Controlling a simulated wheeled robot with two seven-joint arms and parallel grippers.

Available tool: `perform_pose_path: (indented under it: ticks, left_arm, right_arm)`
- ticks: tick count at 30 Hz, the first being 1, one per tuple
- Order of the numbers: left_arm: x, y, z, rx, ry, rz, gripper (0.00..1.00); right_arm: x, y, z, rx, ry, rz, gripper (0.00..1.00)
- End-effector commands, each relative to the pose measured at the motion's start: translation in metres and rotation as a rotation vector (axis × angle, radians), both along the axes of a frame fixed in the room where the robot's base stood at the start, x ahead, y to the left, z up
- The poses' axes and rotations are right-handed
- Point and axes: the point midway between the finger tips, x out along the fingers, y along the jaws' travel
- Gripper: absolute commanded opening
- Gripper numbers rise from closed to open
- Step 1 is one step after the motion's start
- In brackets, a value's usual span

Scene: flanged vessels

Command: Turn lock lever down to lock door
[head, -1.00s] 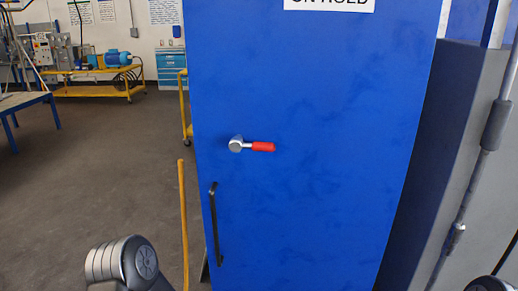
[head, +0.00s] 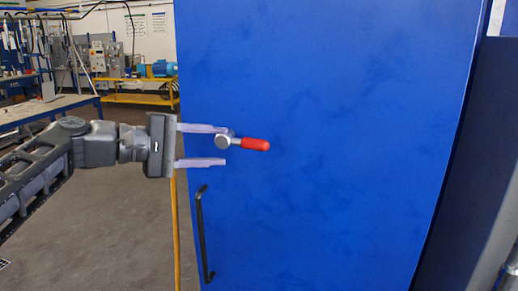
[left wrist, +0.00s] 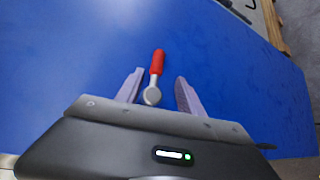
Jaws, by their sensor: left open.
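The blue door (head: 330,200) fills the middle of the head view and appears closed. The lock lever (head: 254,144) has a red grip and a silver hub, and points right, nearly level with a slight downward tilt. My left gripper (head: 224,147) comes in from the left, open, with its two pale fingers one above the other at the hub. In the left wrist view the silver hub (left wrist: 152,96) lies between the fingertips (left wrist: 157,82), and the red grip (left wrist: 157,61) extends beyond them. I see no finger contact with the lever. My right gripper is not in view.
A black door handle (head: 204,232) stands out below the lever. A yellow post (head: 175,225) runs beside the door's left edge. A workbench (head: 45,108) and yellow cart (head: 135,98) stand at the back left. The floor between is clear.

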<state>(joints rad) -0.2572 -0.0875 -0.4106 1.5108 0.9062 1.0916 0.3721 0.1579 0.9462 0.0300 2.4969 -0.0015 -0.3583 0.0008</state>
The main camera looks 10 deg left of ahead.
Motion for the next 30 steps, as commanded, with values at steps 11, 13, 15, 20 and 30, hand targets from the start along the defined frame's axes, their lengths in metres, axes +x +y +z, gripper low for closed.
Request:
perform_pose_path:
  ticks: [11, 13, 15, 20, 30]
  left_arm:
    - [-0.003, 0.000, 0.006, -0.008, -0.007, -0.008, 0.45]
    - [-0.003, -0.001, 0.005, -0.007, -0.006, -0.008, 0.45]
    - [0.000, -0.004, 0.004, -0.007, -0.006, -0.009, 0.45]
    - [0.010, -0.017, 0.001, -0.007, -0.005, -0.010, 0.45]
    - [0.042, -0.053, -0.008, -0.006, -0.006, -0.008, 0.45]
  right_arm:
    - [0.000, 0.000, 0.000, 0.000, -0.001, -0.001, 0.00]
    - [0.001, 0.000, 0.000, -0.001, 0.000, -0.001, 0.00]
    - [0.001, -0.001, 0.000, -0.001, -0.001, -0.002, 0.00]
    - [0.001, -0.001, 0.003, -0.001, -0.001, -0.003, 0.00]
    - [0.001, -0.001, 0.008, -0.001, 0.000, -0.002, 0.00]
